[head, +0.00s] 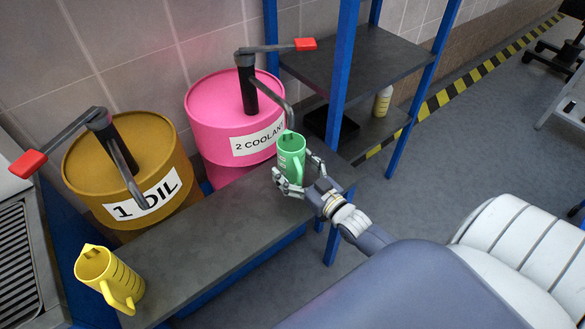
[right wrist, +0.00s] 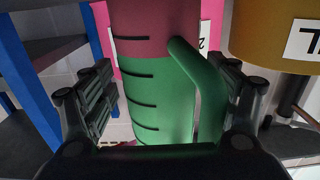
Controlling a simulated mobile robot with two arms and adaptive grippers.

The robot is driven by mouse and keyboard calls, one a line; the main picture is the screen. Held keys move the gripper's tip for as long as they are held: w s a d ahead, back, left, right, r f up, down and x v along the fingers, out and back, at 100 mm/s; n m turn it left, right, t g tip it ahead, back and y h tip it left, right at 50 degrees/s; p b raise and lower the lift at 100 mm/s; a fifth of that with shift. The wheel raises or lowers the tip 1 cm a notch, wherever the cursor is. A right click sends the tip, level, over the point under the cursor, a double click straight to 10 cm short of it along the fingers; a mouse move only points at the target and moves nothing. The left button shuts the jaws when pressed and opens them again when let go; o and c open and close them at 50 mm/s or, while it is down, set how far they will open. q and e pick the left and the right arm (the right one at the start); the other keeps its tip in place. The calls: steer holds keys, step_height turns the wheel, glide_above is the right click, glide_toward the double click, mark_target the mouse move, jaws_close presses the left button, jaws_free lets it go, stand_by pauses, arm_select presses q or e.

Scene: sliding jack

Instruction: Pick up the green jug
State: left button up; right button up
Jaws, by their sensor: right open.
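The green jug (head: 291,155) stands upright on the grey bench at its right end, in front of the pink coolant drum. My right gripper (head: 295,175) is open, with its fingers on either side of the jug. In the right wrist view the jug (right wrist: 158,95) fills the middle between the two fingers (right wrist: 160,100), its handle towards the right finger. Gaps show beside the jug there, so the fingers look apart from it. My left gripper is not in view.
The yellow jug (head: 108,278) stands at the near left of the bench (head: 215,235). The oil drum (head: 150,165) and coolant drum (head: 225,105), with red-handled pumps, stand behind. A blue shelf post (head: 341,80) rises just right of the green jug. The bench middle is clear.

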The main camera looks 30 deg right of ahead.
steer(key=c, duration=1.3)
steer(key=shift+r, duration=0.1)
steer(key=shift+c, duration=0.7)
steer(key=shift+r, duration=0.1)
